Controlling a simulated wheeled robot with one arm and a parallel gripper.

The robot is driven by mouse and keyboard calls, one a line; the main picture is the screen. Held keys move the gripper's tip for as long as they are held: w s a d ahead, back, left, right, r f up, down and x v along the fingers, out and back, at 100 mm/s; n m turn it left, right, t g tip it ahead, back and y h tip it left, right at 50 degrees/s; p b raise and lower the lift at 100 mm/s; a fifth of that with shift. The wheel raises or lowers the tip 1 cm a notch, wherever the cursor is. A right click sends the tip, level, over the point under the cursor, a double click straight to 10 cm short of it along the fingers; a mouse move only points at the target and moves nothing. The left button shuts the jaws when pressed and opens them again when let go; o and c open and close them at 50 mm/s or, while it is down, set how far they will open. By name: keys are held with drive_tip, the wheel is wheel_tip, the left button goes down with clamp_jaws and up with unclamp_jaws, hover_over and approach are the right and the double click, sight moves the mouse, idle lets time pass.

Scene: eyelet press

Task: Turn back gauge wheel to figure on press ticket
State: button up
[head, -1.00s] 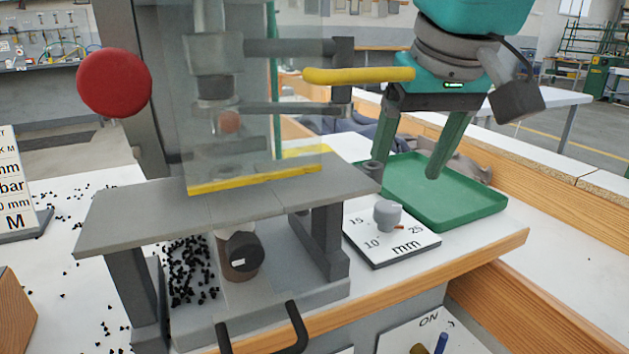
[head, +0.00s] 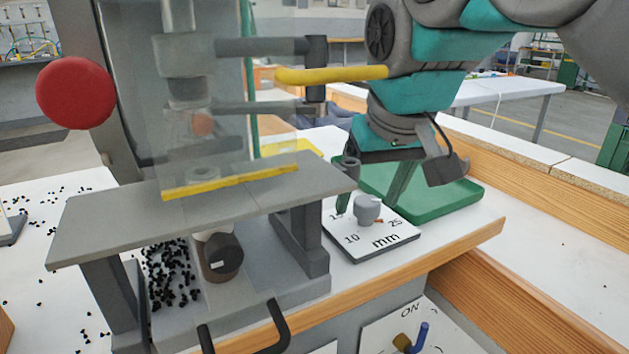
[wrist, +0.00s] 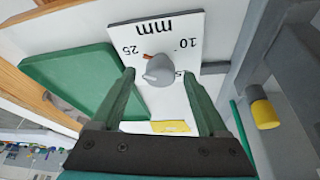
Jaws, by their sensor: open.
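The back gauge wheel is a grey knob (head: 368,209) with a small orange pointer, on a white plate (head: 385,243) marked 10, 25 and mm. The knob also shows in the wrist view (wrist: 158,70), where the pointer lies between 25 and 10, nearer 25. The 15 is partly covered by a finger. My gripper (head: 370,200) is open with its green fingers pointing down, one to each side of the knob. In the wrist view my gripper (wrist: 157,76) has the knob between its fingertips, with gaps visible. The press ticket is almost wholly out of view; its figures cannot be read.
A green tray (head: 455,200) lies right behind the plate. The grey press table (head: 110,220) and a yellow bar (head: 335,74) stand to the left. A red button (head: 76,93) is at far left. An ON switch panel (head: 440,325) sits below the wooden edge.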

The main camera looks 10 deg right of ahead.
drive_tip(key=shift+c, duration=0.3)
clamp_jaws()
idle(0.4)
